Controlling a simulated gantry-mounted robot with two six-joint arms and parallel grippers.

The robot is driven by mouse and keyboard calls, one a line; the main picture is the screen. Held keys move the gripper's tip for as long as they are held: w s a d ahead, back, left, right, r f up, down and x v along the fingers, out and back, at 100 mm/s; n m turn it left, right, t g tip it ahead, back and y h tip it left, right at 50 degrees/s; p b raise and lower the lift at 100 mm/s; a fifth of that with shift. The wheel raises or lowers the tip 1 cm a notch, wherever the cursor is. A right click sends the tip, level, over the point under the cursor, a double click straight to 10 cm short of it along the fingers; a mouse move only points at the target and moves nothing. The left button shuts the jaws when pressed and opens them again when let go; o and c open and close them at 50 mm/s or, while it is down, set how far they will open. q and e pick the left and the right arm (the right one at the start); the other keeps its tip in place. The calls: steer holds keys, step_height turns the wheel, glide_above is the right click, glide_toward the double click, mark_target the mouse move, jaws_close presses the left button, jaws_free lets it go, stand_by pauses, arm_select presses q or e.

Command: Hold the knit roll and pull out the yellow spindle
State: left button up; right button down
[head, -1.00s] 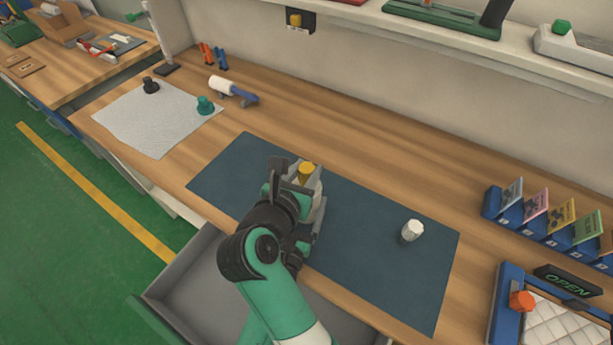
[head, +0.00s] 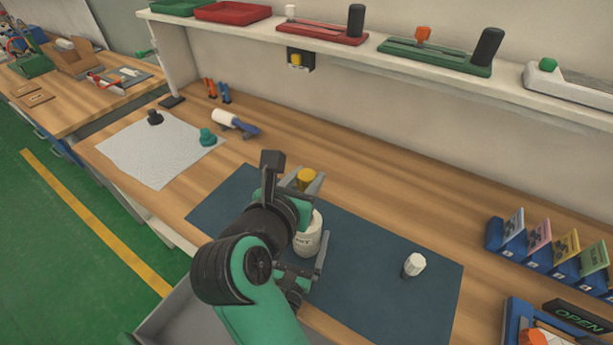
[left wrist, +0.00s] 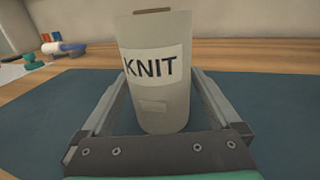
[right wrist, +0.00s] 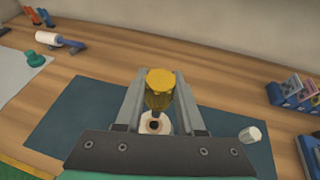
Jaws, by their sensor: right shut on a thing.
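The white knit roll (head: 308,238) stands upright over the blue mat, its KNIT label facing the left wrist camera (left wrist: 152,95). The yellow spindle (head: 306,179) is above the roll, held by my right gripper (right wrist: 158,84). In the right wrist view the spindle sits between the fingers, and the roll's dark open hole (right wrist: 155,125) shows below it. My left gripper (left wrist: 155,80) has a finger on each side of the roll; whether they press on it is unclear. In the head view my right arm hides much of the left gripper.
A white roller (head: 225,118) and a teal knob (head: 207,137) are at the left, by a pale cloth (head: 150,160). Blue card holders (head: 550,250) stand at the right.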

arm_select(q)
steer(key=v, duration=1.2)
